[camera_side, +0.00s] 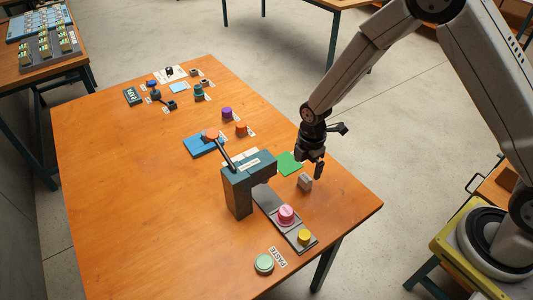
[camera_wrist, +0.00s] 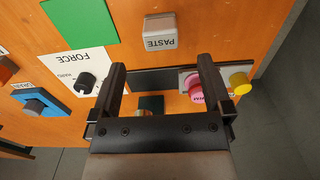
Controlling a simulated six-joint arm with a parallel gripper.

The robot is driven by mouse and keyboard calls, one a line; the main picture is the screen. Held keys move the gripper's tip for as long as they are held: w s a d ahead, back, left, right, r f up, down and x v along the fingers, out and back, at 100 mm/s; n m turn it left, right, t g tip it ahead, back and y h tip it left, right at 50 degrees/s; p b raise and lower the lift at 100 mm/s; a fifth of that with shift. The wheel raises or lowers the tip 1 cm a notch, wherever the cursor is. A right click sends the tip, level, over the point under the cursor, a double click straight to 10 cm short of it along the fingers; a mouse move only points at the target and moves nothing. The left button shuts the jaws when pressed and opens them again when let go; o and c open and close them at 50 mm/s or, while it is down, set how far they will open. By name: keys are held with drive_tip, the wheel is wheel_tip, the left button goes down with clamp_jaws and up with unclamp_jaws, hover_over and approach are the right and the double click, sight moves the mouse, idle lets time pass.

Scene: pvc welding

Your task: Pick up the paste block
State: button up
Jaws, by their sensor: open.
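The paste block is a small grey block (camera_side: 304,182) on the orange table, right of the dark press-like machine (camera_side: 240,184) in the side view. In the wrist view the paste block (camera_wrist: 160,32) shows a pale face lettered PASTE, upside down. My gripper (camera_side: 314,166) hangs just above and beside the block in the side view. In the wrist view my gripper (camera_wrist: 162,68) has its two dark fingers spread apart with nothing between them. The block lies beyond the fingertips, between their lines, apart from both.
A green square (camera_side: 290,163) lies behind the block. A pink knob (camera_side: 286,214) and a yellow knob (camera_side: 304,236) stand on a grey strip in front. A pale green button (camera_side: 264,263) sits by a PASTE label. The table's left part is clear.

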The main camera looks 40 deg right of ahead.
sight(306, 177)
drive_tip(key=shift+f, duration=1.3)
drive_tip(key=shift+f, duration=2.55)
drive_tip(key=c, duration=1.3)
drive_tip(key=shift+c, duration=0.2)
drive_tip(key=shift+r, duration=0.1)
